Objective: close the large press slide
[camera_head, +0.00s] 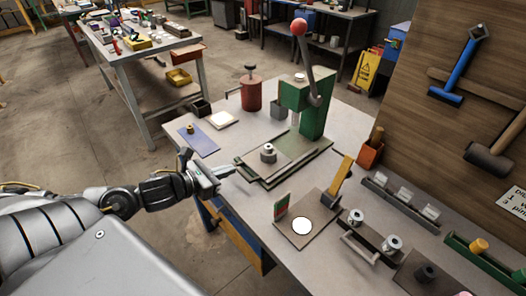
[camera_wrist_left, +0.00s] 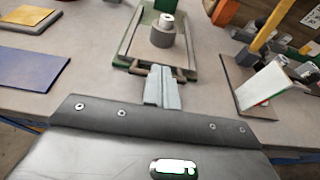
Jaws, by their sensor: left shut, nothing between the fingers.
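The green press (camera_head: 309,105) stands on the workbench, with a lever that ends in a red ball. Its slide (camera_head: 262,166) sticks out at the front as a flat plate with a grey cylinder (camera_head: 268,153) on it. The slide also shows in the left wrist view (camera_wrist_left: 128,48), with the cylinder (camera_wrist_left: 162,32) near its middle. My left gripper (camera_head: 228,171) is shut and empty, just in front of the slide's near end. In the left wrist view its fingertips (camera_wrist_left: 162,72) are at the handle bar of the slide; I cannot tell whether they touch. My right gripper is not in view.
Left of the slide lie a blue plate (camera_head: 198,141) and a pale pad (camera_head: 222,119); a red canister (camera_head: 251,92) stands behind. To the right is a small fixture with a white disc (camera_head: 302,226) and an upright yellow lever (camera_head: 341,175). The bench's front edge is below my gripper.

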